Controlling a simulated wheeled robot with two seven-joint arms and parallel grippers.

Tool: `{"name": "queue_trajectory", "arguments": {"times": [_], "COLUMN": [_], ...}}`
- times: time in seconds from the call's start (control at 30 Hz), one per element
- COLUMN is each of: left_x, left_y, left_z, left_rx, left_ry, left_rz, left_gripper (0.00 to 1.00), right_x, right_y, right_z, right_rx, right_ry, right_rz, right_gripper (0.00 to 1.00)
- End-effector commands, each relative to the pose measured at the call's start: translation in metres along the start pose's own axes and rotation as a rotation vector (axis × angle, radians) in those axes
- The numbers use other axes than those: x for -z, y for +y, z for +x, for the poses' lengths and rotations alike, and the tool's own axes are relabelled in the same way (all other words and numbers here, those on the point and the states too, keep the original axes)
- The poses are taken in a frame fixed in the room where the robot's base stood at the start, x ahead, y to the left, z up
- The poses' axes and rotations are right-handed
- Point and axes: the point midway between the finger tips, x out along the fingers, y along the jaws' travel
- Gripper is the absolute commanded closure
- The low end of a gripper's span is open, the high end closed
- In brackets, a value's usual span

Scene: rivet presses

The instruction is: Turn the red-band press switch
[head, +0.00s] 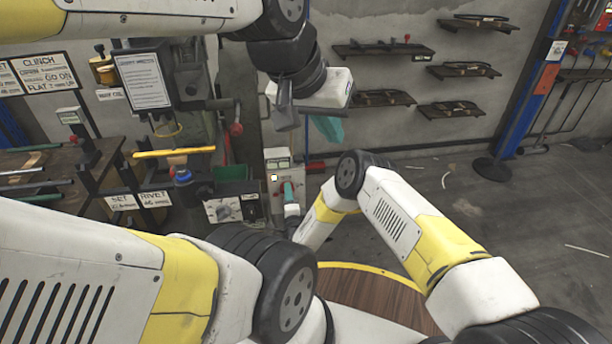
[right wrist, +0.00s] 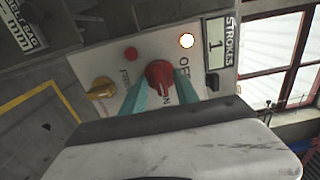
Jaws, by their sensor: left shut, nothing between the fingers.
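In the right wrist view a red rotary switch (right wrist: 160,77) sits on a pale panel (right wrist: 118,62) with lettering beside it, partly hidden. The teal fingers of my right gripper (right wrist: 161,88) stand on either side of the red switch, very close to it; I cannot tell whether they touch it. In the head view my right gripper (head: 288,190) is low at the front of the press panel, its switch hidden there. My left gripper (head: 327,127) is raised in front of the back wall, teal fingers shut and empty. I cannot make out a red band on this press.
A cluttered bench (head: 50,165) stands left. Wall shelves (head: 380,48) hang behind; floor at right is mostly clear.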

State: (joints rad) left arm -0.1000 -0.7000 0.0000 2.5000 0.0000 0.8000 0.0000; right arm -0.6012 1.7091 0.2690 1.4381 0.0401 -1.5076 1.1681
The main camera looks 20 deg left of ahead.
Motion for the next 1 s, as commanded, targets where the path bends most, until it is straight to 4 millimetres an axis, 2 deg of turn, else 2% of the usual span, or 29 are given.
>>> {"name": "queue_trajectory", "arguments": {"times": [0.33,0.37,0.53,1.0], "left_x": [0.0000,0.0000,0.0000,0.0000], "left_y": [0.0000,0.0000,0.0000,0.0000], "left_z": [0.0000,0.0000,0.0000,0.0000], "left_rx": [0.000,0.000,0.000,0.000], "left_ry": [0.000,0.000,0.000,0.000], "left_rz": [0.000,0.000,0.000,0.000], "left_gripper": [1.00,1.00,1.00,1.00], "right_x": [-0.0001,-0.0001,0.0000,-0.0001], "right_y": [0.0002,0.0002,0.0002,0.0005], "right_z": [0.0064,0.0064,0.0063,0.0061], "right_rx": [-0.001,-0.001,-0.001,-0.002], "right_ry": [-0.001,-0.001,-0.001,-0.001], "right_rz": [-0.001,-0.001,-0.001,-0.056], "right_gripper": [0.64,0.68,1.00,1.00]}}
